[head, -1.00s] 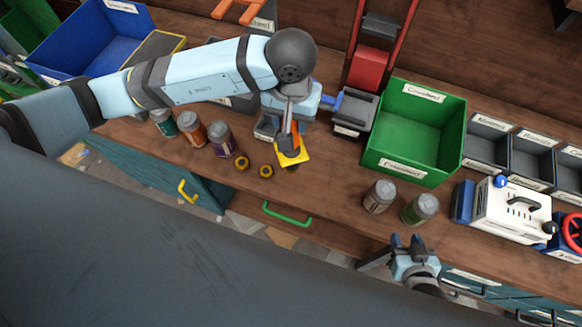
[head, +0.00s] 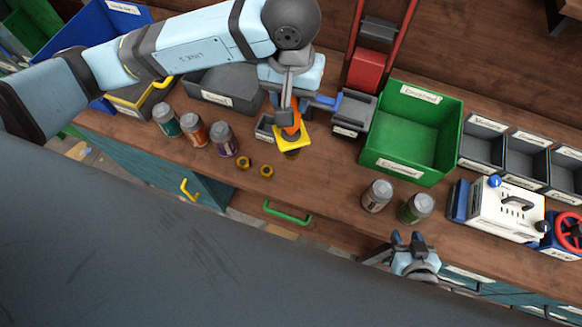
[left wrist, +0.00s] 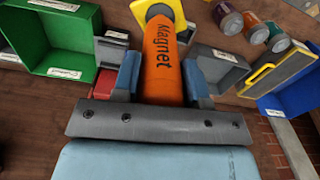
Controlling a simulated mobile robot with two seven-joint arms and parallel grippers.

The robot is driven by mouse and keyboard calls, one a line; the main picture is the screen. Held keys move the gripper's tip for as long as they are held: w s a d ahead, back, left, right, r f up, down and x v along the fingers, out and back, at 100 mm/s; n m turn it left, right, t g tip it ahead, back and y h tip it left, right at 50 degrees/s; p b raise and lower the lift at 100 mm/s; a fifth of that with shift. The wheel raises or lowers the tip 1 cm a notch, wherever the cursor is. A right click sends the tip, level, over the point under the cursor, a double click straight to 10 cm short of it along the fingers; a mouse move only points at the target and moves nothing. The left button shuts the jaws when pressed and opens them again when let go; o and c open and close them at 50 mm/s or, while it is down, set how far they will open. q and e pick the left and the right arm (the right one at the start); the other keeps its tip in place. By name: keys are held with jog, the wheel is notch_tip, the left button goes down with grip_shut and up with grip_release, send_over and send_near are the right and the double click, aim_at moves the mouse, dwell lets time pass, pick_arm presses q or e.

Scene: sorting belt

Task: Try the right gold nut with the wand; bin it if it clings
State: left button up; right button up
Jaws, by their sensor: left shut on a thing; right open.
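Two gold nuts lie on the wooden bench: the right gold nut (head: 267,172) and the left one (head: 243,163), a little apart. My left gripper (head: 290,115) is shut on the orange wand (left wrist: 162,75), which is marked "Magnet" and has a yellow collar (head: 294,140). The wand points down, behind and to the right of the nuts in the head view, and touches neither. The nuts do not show in the left wrist view. My right gripper (head: 408,243) is open and empty at the bench's front edge.
A green bin (head: 375,161) stands right of the wand, and a blue bin (head: 75,38) at the far left. Several jars, such as the purple-labelled one (head: 223,140), stand left of the nuts. A grey tray (head: 215,99) lies behind them. Two jars (head: 377,196) stand front right.

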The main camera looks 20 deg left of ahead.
pick_arm(q)
jog(key=shift+r+p, duration=1.15)
jog(key=shift+r, duration=3.5)
jog(key=shift+w+a+f, duration=0.1)
jog(key=shift+w+a, duration=0.05)
jog(key=w+a+b, duration=1.2)
jog(key=w+a, duration=0.1)
jog(key=a, duration=0.4)
jog(key=shift+w+b, duration=0.15)
jog(key=shift+b, duration=0.25)
